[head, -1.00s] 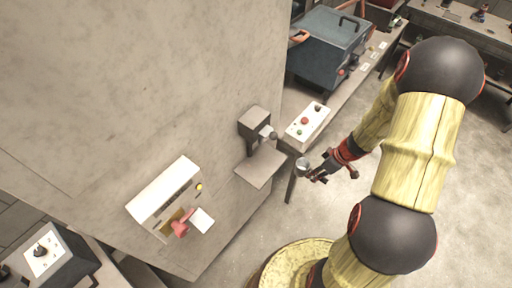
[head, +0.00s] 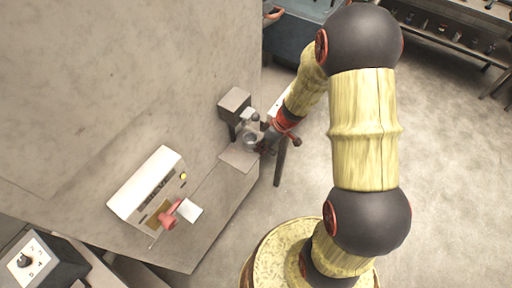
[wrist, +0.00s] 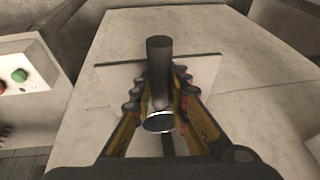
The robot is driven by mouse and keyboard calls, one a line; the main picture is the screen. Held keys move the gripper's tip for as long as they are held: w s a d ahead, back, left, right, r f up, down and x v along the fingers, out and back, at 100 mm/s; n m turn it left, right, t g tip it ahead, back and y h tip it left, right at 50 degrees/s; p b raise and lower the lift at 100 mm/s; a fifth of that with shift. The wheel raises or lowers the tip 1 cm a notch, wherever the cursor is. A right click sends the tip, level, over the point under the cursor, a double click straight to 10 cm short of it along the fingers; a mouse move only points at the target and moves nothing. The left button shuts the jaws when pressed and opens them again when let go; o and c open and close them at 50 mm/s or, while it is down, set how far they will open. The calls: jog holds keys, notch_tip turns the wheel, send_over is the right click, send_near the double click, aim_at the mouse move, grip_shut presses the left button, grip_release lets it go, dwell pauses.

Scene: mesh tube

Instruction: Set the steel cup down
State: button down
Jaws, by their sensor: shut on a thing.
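The steel cup (head: 250,138) is a small grey cylinder at the left tip of my gripper (head: 262,141) in the head view. In the wrist view the cup (wrist: 159,75) is a dark cylinder between the two fingers of my gripper (wrist: 161,78), with its bright rim toward the bottom of the picture. My gripper is shut on it. A flat square plate (head: 238,160) lies just below the cup in the head view, and it also shows behind the cup in the wrist view (wrist: 113,80). I cannot tell whether the cup touches the plate.
A grey box on a post (head: 235,103) with a small nozzle stands close behind the cup. A white machine with a red lever (head: 169,216) is to the left on the counter (head: 213,225). A panel with red and green buttons (wrist: 20,76) shows in the wrist view.

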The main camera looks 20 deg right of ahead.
aim_at(250, 139)
jog(key=shift+w+a+f, duration=0.1)
jog(key=shift+w+a, duration=0.3)
jog(key=shift+a, duration=0.25)
jog(key=shift+w+a+f, duration=0.1)
jog(key=shift+w+a, duration=0.25)
jog(key=shift+a, duration=0.25)
jog(key=shift+d+f+b, duration=0.1)
jog(key=shift+f+b, duration=0.1)
jog(key=shift+b, duration=0.35)
jog(key=shift+d+r, duration=0.1)
jog(key=shift+s, duration=0.1)
jog(key=c, duration=1.8)
grip_release()
jog(key=shift+c, duration=0.2)
jog(key=shift+o, duration=0.6)
